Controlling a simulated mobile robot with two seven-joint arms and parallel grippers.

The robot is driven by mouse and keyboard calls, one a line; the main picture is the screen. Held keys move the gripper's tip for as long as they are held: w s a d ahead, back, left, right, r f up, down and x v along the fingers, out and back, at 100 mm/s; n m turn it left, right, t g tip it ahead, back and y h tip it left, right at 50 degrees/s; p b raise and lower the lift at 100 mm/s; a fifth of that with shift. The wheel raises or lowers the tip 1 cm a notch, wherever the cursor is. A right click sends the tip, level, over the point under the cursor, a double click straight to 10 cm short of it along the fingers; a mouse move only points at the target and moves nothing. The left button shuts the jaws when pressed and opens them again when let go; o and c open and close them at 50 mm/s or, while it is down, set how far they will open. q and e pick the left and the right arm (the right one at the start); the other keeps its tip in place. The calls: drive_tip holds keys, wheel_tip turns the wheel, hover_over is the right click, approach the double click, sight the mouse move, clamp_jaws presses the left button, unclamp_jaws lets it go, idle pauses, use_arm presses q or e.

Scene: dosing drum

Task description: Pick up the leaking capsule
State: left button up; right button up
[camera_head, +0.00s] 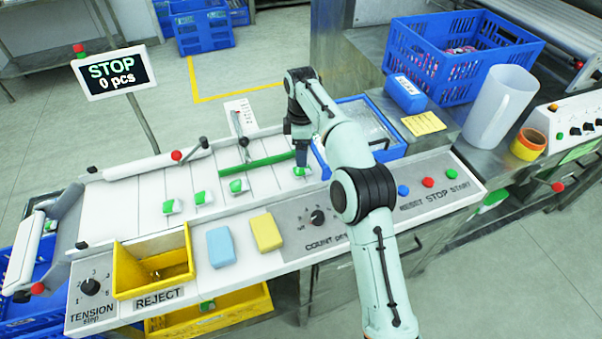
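Several green-and-white capsules lie spaced out on the white belt: one at the left (172,207), one beside it (203,198), one in the middle (237,186) and one at the right (302,172). No leak can be made out on any of them at this size. My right gripper (301,158) points down just above the rightmost capsule, below my bent arm. Its fingertips are too small and overlapped to show a gap or a grip, and contact with the capsule cannot be told. My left gripper is not in view.
A yellow reject bin (124,270) stands at the front left, beside a blue sponge (221,247) and a yellow sponge (266,232). A green bar (258,162) crosses the belt left of my gripper. A blue tray (393,152) lies behind my arm. The sign (112,72) reads STOP, 0 pcs.

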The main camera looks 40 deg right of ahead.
sight(302, 170)
drive_tip(key=shift+w+f, duration=0.1)
drive_tip(key=shift+f, duration=0.8)
drive_tip(key=f+b, duration=0.2)
drive_tip(key=f, duration=0.2)
drive_tip(key=shift+s+f, duration=0.15)
drive_tip(key=shift+s, duration=0.05)
drive_tip(key=shift+f, duration=0.5)
drive_tip(key=c, duration=1)
